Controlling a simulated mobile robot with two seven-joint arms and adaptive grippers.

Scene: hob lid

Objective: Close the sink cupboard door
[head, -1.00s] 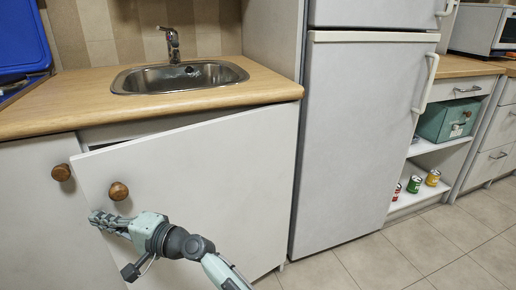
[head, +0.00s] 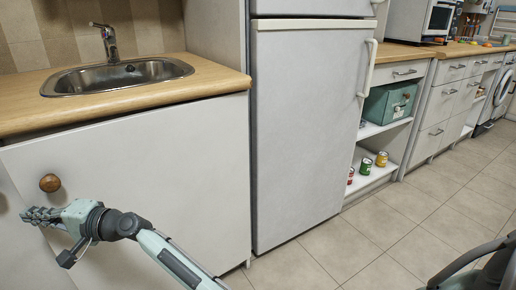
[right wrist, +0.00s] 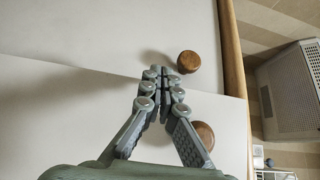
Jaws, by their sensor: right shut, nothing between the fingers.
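The sink cupboard door (head: 160,170) is a white panel below the worktop, with a round wooden knob (head: 50,183). In the right wrist view the sink door (right wrist: 60,125) overlaps the worktop edge and stands slightly proud of the neighbouring door (right wrist: 80,35), so it looks a little ajar. Its knob (right wrist: 204,134) is partly hidden by a finger. The neighbouring knob (right wrist: 187,64) is beyond it. My right gripper (head: 28,214) is shut and empty, in front of the door's free edge, below the knob. I cannot tell whether it touches. My left gripper is not in view.
The worktop (head: 215,85) with the steel sink (head: 120,76) is above the door. A white fridge (head: 305,130) stands to the right. Beyond it an open shelf (head: 375,172) holds several cans and a green box (head: 388,103). The tiled floor (head: 380,230) in front is clear.

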